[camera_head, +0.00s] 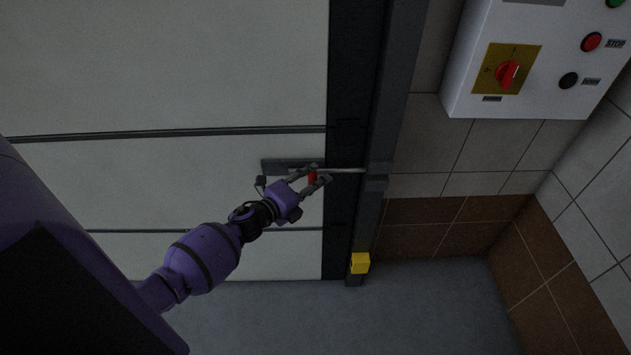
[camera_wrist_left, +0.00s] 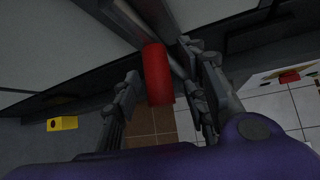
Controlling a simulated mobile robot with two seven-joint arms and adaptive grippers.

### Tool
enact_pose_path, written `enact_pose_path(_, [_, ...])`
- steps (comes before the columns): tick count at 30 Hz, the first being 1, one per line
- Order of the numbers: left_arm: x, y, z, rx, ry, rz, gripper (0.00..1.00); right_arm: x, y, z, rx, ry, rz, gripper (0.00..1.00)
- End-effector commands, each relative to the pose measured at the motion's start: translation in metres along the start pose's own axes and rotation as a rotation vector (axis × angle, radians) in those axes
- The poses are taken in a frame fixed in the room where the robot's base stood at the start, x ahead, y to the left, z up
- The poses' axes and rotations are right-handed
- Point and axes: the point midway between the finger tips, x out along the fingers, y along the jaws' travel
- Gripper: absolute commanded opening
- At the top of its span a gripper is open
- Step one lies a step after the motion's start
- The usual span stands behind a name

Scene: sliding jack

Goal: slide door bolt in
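The door bolt is a thin grey metal rod (camera_head: 347,170) on a dark mounting plate (camera_head: 275,167) on the pale door. The rod runs right, across the dark door edge, to a bracket (camera_head: 377,178) on the grey frame post. Its red handle (camera_head: 312,177) sticks out from the rod; it also shows in the left wrist view as a red cylinder (camera_wrist_left: 158,75). My left gripper (camera_head: 318,176) is at the handle, with one finger on either side. In the left wrist view, the fingers of the gripper (camera_wrist_left: 165,80) stand apart with gaps beside the handle. My right gripper is not in view.
A white control box (camera_head: 545,95) with a red rotary switch and buttons hangs on the tiled wall at upper right. A yellow block (camera_head: 360,263) sits low on the post. The grey floor (camera_head: 430,310) is clear at lower right.

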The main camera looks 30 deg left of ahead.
Motion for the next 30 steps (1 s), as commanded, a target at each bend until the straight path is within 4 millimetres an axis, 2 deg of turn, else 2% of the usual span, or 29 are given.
enact_pose_path(9, [-0.065, 0.001, 0.000, -0.001, 0.001, 0.002, 0.40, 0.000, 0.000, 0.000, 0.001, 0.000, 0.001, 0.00])
enact_pose_path(15, [-0.098, 0.000, -0.001, -0.001, 0.001, 0.000, 0.40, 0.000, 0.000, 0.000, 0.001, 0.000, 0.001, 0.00])
enact_pose_path(21, [-0.111, -0.001, -0.001, 0.000, 0.002, -0.002, 0.40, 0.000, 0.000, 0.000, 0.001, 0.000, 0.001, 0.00])
enact_pose_path(30, [-0.112, -0.001, -0.001, -0.001, 0.002, -0.002, 0.40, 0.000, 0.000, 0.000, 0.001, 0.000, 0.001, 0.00])
